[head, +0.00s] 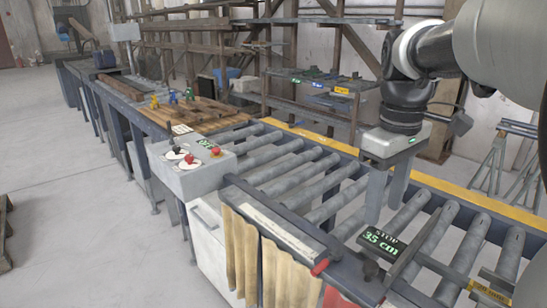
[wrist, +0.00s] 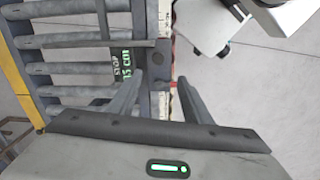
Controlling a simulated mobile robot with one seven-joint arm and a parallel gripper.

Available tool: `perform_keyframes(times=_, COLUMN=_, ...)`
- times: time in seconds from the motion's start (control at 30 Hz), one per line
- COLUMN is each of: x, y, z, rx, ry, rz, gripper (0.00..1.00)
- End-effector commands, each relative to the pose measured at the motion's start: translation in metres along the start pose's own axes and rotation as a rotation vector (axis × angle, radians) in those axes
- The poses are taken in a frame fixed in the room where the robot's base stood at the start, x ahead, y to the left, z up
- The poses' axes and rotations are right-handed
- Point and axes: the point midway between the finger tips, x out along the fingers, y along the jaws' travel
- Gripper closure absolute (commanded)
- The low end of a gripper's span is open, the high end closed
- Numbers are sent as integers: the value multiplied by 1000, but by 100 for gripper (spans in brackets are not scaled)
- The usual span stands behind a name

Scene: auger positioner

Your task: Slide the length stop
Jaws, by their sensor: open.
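The length stop (head: 383,241) is a dark plate reading "STOP 35 cm" in green, at the near rail of the roller conveyor in the head view. A dark knob (head: 371,269) stands beside it, and a red-tipped handle (head: 320,267) lies to its left. My gripper (head: 387,212) is open and empty, pointing down over the rollers just behind the stop. In the wrist view my gripper (wrist: 161,79) has its fingers spread around the rail area. The stop plate (wrist: 122,68) shows there just left of the fingers. Contact cannot be told.
The roller conveyor (head: 290,165) runs back left, with a yellow far edge. A grey control box (head: 190,165) with red buttons stands on the near side. Brown strips (head: 255,250) hang below the near rail. A rack (head: 320,85) stands behind. No workpiece shows on the nearby rollers.

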Motion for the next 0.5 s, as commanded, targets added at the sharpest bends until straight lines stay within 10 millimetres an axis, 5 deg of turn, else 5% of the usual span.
perform_keyframes(times=0.5, x=111, y=-2, z=1, rx=2, ry=-3, rz=-3, gripper=55)
